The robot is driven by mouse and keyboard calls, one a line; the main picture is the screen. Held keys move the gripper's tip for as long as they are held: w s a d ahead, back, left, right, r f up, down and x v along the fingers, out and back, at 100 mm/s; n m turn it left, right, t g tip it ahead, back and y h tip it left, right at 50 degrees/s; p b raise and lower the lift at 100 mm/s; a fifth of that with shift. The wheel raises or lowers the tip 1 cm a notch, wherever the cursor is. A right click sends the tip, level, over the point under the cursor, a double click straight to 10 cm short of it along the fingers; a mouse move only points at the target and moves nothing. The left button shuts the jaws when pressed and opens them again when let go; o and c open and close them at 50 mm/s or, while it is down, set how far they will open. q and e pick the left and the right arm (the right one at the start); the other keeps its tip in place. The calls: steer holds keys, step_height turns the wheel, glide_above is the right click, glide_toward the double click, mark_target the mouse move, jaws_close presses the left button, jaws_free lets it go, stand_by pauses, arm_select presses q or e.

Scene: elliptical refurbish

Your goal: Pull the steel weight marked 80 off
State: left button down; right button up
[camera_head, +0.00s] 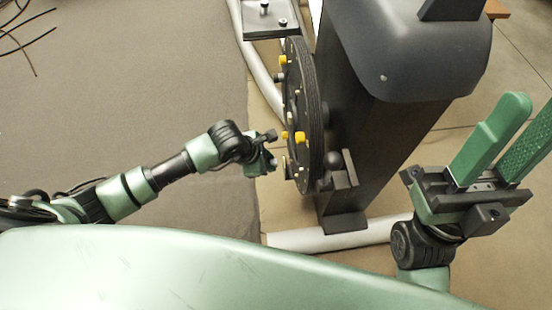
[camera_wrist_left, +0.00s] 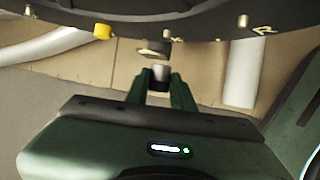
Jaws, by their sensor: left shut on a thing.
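My left gripper (camera_head: 268,160) is beside the left face of a dark upright disc (camera_head: 313,110) that carries yellow knobs and small pale pegs. In the left wrist view my left gripper (camera_wrist_left: 160,82) is shut on a small steel cylinder (camera_wrist_left: 160,71), the steel weight by its look. No 80 is readable on it. A dark piece with a pale underside (camera_wrist_left: 153,49) shows between the cylinder and the disc's rim (camera_wrist_left: 210,27). I cannot tell if it touches either. My right gripper (camera_head: 515,115) is at the right, its green fingers apart and empty.
A dark column and rounded housing (camera_head: 405,45) stand right of the disc. A white floor tube (camera_head: 330,237) runs below. A small dark plate with knobs (camera_head: 270,20) is at the top. Dark cables (camera_head: 22,35) lie top left. The grey mat (camera_head: 130,100) is mostly clear.

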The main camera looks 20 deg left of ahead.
arm_select(q)
steer(key=s+a+p, duration=0.1)
steer(key=s+a, duration=0.3)
steer(key=a, duration=0.7)
steer(key=shift+s+a, duration=0.35)
steer(key=shift+s, duration=0.05)
stand_by(0.6)
